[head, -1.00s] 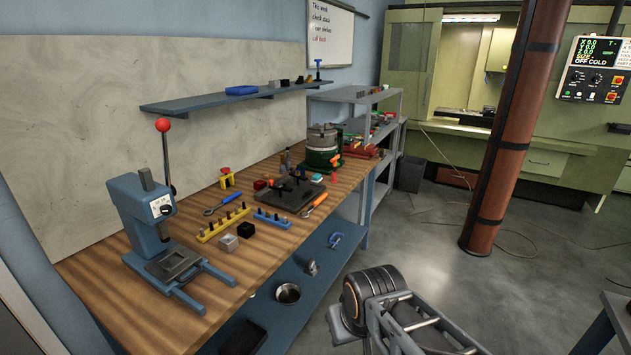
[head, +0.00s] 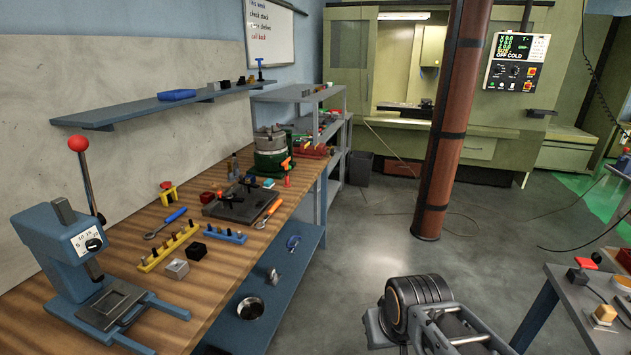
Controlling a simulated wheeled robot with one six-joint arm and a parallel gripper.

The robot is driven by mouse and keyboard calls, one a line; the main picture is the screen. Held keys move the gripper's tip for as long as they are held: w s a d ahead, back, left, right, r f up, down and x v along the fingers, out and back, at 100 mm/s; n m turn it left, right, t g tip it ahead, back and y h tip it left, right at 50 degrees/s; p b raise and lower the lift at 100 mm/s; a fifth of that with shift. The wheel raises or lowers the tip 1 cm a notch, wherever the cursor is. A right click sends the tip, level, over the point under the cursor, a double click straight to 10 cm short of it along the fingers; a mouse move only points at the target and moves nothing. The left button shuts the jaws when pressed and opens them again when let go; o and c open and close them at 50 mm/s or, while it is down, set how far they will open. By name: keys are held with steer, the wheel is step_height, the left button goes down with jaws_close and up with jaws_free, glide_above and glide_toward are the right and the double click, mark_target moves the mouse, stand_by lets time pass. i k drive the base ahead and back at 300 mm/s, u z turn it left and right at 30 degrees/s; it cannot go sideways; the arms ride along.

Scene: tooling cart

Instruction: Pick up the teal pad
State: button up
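A small teal piece (head: 268,183), which may be the teal pad, lies on the wooden workbench (head: 215,262). It sits just in front of the green-based machine vise or chuck (head: 271,152), behind the dark fixture plate (head: 237,205) and left of a small red-orange item (head: 287,181). It is too small to make out in detail. Part of my arm shows at the bottom right, over the floor and well apart from the bench. My gripper is not in view.
A blue press (head: 75,260) stands at the bench's near left. A yellow peg rail (head: 168,247), blue peg rail (head: 226,235) and orange-handled tool (head: 268,214) lie on the bench. A brown column (head: 447,130) rises from open floor. A grey table (head: 590,300) stands at right.

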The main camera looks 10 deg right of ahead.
mark_target(269, 183)
steer(key=z, duration=0.35)
steer(key=i, duration=3.55)
steer(key=u, duration=2.95)
